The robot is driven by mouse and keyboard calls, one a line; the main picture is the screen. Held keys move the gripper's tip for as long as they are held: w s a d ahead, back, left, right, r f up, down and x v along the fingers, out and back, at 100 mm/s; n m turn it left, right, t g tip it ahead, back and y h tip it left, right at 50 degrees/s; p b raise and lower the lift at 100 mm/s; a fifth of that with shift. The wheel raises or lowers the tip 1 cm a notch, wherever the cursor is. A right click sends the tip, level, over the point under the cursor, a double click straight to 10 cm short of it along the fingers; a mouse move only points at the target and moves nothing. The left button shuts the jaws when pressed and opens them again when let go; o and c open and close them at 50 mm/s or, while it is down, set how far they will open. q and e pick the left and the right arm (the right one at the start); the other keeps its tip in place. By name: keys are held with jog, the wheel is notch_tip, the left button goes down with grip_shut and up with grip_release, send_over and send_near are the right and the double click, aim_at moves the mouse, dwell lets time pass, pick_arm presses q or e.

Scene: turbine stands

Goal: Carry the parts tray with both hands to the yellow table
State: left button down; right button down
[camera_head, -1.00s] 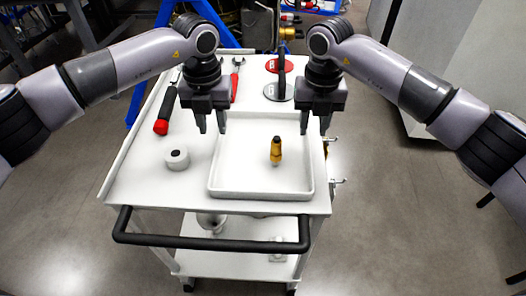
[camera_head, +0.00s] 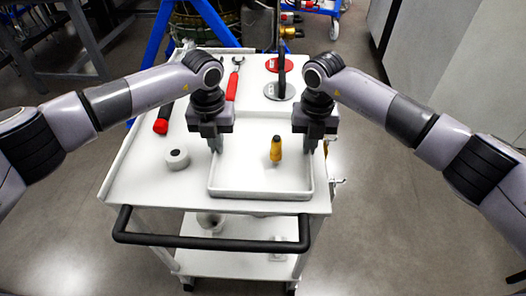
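The parts tray (camera_head: 260,194) is a white, shallow, square-cornered tray. It sits on the top of a white cart, toward the front right. A yellow-orange part with a dark tip (camera_head: 276,149) stands inside it. My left gripper (camera_head: 215,146) is at the tray's left wall, its fingers close together on the rim. My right gripper (camera_head: 310,146) is at the right wall in the same way. Both point down, and the fingers partly hide the rims. The tray appears to rest on the cart top. I see no yellow table.
A black handle bar (camera_head: 210,242) crosses the cart's front. Blue framework stands behind.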

pick_arm(q)
jog(key=shift+r, duration=0.1)
dwell(0.3)
